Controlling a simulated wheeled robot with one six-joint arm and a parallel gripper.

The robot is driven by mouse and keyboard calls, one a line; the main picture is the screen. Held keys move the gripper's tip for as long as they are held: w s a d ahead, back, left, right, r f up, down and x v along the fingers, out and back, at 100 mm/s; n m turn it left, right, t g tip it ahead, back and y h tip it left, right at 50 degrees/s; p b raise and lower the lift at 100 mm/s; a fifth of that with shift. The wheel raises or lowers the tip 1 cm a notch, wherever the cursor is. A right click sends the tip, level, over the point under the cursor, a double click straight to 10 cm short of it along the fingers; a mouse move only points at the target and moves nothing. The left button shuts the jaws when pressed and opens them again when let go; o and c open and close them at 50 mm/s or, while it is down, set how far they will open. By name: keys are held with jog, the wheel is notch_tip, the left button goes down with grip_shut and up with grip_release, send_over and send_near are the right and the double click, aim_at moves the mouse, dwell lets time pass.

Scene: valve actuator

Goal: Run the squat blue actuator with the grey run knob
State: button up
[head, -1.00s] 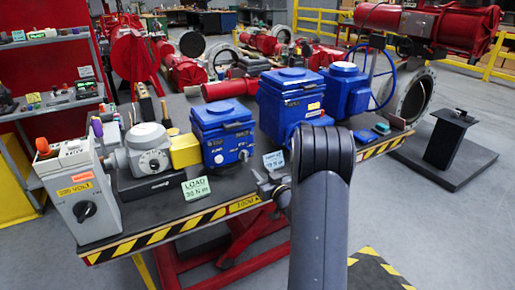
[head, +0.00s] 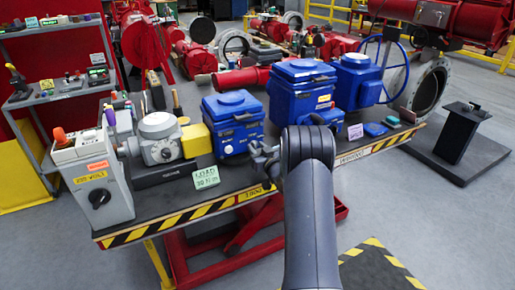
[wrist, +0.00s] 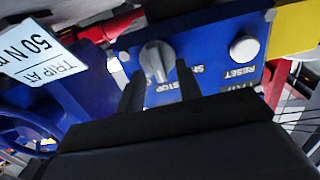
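The squat blue actuator (head: 232,108) stands on the bench next to a yellow block, in the head view. In the wrist view its blue front panel (wrist: 205,70) appears upside down, with STOP and RESET lettering. The grey run knob (wrist: 157,57) is on that panel, with a round pale button (wrist: 245,47) beside the RESET label. My gripper (wrist: 158,72) is open, with one finger to each side of the knob; I cannot tell whether either touches it. In the head view my gripper (head: 262,153) is in front of the actuator's right side, partly hidden by my arm.
A TRIP AT 50 Nm card (wrist: 42,50) is left of the panel in the wrist view. A taller blue actuator (head: 300,75) and a handwheel actuator (head: 356,75) stand to the right. A LOAD card (head: 205,178) and grey 230 VOLT box (head: 98,190) are left.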

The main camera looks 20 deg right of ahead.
jog(key=shift+c, duration=0.4)
grip_shut()
jog(key=shift+f+n+b, duration=0.2)
jog(key=shift+n+b, duration=0.1)
jog(key=shift+b, duration=0.5)
jog(key=shift+a+f+n+b, duration=0.15)
jog(key=shift+n+b, duration=0.35)
jog(key=shift+b, duration=0.7)
jog(key=n+b, duration=0.2)
jog(key=b, duration=0.2)
jog(key=n+b, duration=0.2)
jog(key=b, duration=0.2)
jog(key=shift+a+f+n, duration=0.1)
jog(key=shift+a+n, duration=0.05)
jog(key=shift+n, duration=0.15)
jog(key=n+b, duration=0.2)
jog(key=b, duration=0.1)
jog(key=shift+a, duration=0.1)
jog(key=shift+r+n, duration=0.25)
jog(key=shift+n, duration=0.25)
